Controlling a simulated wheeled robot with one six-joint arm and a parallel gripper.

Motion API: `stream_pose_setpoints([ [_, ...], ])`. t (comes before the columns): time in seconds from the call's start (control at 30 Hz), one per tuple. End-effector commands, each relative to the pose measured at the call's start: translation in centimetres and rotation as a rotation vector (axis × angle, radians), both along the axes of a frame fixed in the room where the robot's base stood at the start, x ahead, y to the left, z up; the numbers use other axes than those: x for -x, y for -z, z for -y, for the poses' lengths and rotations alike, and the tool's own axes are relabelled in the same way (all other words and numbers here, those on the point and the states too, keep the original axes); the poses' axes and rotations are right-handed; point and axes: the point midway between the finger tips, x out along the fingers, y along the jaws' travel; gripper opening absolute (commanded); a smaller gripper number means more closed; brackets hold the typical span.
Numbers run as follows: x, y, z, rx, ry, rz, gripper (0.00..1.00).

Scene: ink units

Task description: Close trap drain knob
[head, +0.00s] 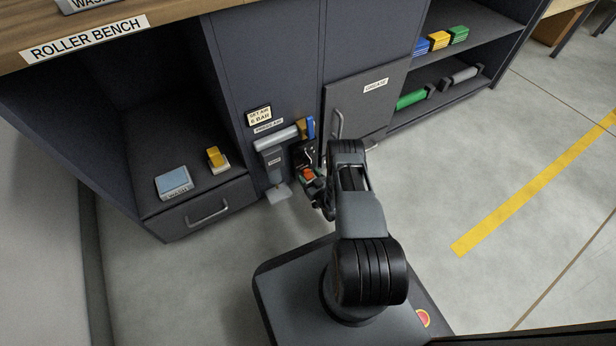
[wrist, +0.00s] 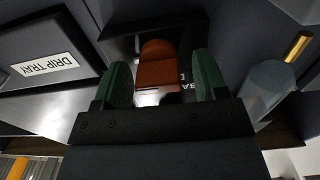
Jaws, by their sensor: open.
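The drain knob is an orange-red piece, in the wrist view (wrist: 156,66) between my two green fingertips. In the head view the orange knob (head: 308,174) shows low on the cabinet front, partly hidden by my gripper. My gripper (head: 313,184) is open, with one finger on each side of the knob; it also shows in the wrist view (wrist: 158,82). I cannot tell whether either finger touches the knob. A dark recess and partly hidden white lettering lie behind it.
A grey air unit (head: 273,165) hangs left of my gripper, with a blue lever (head: 309,128) above. A handled door (head: 366,105) is to the right. An open shelf with a blue box (head: 174,183) and a drawer (head: 205,212) are at left. Right floor is clear.

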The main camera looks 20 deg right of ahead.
Motion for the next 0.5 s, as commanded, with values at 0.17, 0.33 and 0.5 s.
stream_pose_setpoints([
  [0.17,0.02,-0.01,0.1,0.0,0.002,0.0,0.57],
  [0.33,0.01,0.0,0.01,0.0,0.0,0.0,0.41],
  [0.5,0.0,0.0,-0.05,0.0,-0.001,0.0,0.25],
])
